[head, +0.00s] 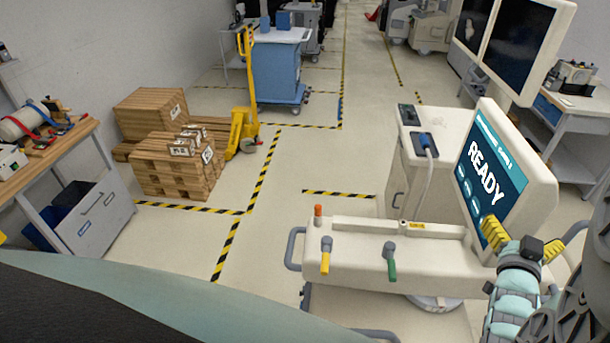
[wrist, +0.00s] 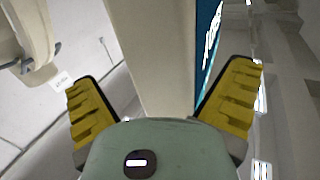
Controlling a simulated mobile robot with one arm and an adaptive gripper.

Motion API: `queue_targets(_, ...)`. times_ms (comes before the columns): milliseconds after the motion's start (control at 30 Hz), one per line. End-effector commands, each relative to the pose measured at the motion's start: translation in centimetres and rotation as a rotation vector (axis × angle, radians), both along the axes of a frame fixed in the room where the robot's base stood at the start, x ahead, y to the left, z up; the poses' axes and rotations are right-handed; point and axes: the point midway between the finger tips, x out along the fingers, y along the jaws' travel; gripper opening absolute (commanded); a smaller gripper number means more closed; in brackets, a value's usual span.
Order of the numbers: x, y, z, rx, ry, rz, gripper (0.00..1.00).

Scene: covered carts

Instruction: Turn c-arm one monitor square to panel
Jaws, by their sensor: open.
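The c-arm monitor (head: 491,180) is a cream-framed screen reading READY, at the right in the head view. It stands above the right end of the cream control panel (head: 365,260) and is angled to it, its screen facing left. My gripper (head: 526,236) is at the monitor's lower near edge. In the wrist view my gripper (wrist: 165,85) is open, its yellow fingers on either side of the monitor's cream edge (wrist: 152,50). The screen (wrist: 207,45) shows beside the right finger. I cannot tell whether either finger touches. The monitor's mount is mostly hidden.
The panel carries an orange knob, a yellow lever (head: 326,260) and a green lever (head: 391,265). A cabinet (head: 420,160) stands behind it. Two dark screens (head: 515,45) hang above right. Pallets (head: 175,160) and a yellow pallet jack (head: 240,130) are left; floor between is clear.

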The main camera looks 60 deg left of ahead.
Motion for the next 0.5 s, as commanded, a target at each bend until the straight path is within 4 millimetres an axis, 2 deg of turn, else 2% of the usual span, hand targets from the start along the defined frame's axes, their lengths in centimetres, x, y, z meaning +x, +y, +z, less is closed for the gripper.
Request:
queue_targets(300,-4.9,-2.2,-0.1,-0.002,0.004,-0.004,1.00)
queue_targets(500,-7.2,-3.2,-0.1,-0.001,0.003,-0.004,1.00)
